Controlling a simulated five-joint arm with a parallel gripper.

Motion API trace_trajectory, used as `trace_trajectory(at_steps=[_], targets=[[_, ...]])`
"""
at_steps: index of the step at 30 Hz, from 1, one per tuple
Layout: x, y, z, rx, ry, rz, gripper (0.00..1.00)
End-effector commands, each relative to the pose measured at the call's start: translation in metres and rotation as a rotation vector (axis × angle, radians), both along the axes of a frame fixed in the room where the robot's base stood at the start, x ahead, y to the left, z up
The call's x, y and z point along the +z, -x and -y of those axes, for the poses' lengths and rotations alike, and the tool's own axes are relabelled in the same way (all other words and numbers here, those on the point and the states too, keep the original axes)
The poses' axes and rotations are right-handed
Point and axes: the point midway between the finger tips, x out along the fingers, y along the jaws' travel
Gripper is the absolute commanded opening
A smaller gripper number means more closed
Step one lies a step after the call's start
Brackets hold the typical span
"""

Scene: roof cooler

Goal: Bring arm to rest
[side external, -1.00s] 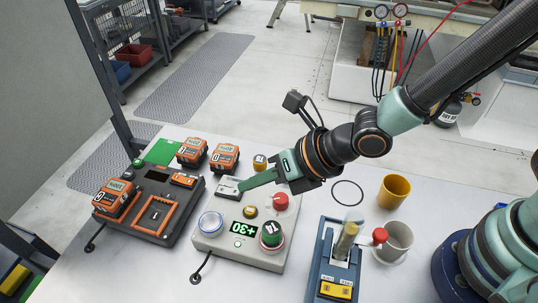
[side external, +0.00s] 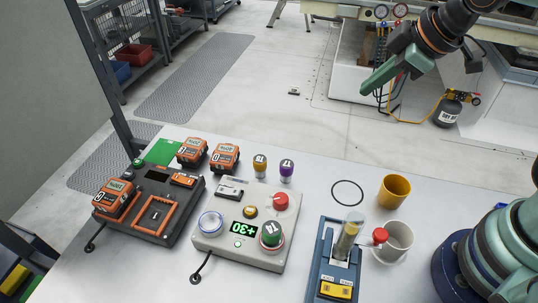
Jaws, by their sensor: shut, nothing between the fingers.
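My gripper (side external: 383,77) is at the upper right of the side external view, raised well clear of the table. Its green fingers are shut with nothing between them. It points down and to the left, over the floor area beyond the table's far edge as seen here. My arm runs from it out of the top right of the picture.
The white table (side external: 320,205) holds a grey control box (side external: 215,243) with a green "+30" display, a dark charger (side external: 180,215), orange battery packs (side external: 225,157), a blue stand (side external: 322,262), a yellow cup (side external: 394,191) and a grey mug (side external: 398,241). Space above the table is free.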

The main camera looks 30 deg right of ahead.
Motion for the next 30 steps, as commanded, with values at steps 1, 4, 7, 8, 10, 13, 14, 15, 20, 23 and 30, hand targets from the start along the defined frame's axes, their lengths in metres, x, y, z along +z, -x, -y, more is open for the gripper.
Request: trace_trajectory(at_steps=[1,4,7,8,10,13,14,15,20,23,30], targets=[[0.007,0.006,0.014,-0.124,-0.051,-0.013,0.0],[0.014,0.02,0.035,-0.35,-0.148,-0.05,0.0],[0.018,0.032,0.049,-0.519,-0.219,-0.076,0.0],[0.019,0.035,0.052,-0.558,-0.236,-0.08,0.0],[0.021,0.04,0.057,-0.625,-0.263,-0.09,0.0],[0.022,0.043,0.06,-0.671,-0.283,-0.096,0.0],[0.022,0.044,0.06,-0.677,-0.285,-0.098,0.0],[0.022,0.044,0.06,-0.68,-0.287,-0.099,0.0],[0.022,0.044,0.06,-0.678,-0.285,-0.098,0.0],[0.021,0.044,0.06,-0.676,-0.286,-0.098,0.0],[0.022,0.044,0.059,-0.674,-0.285,-0.098,0.0]])
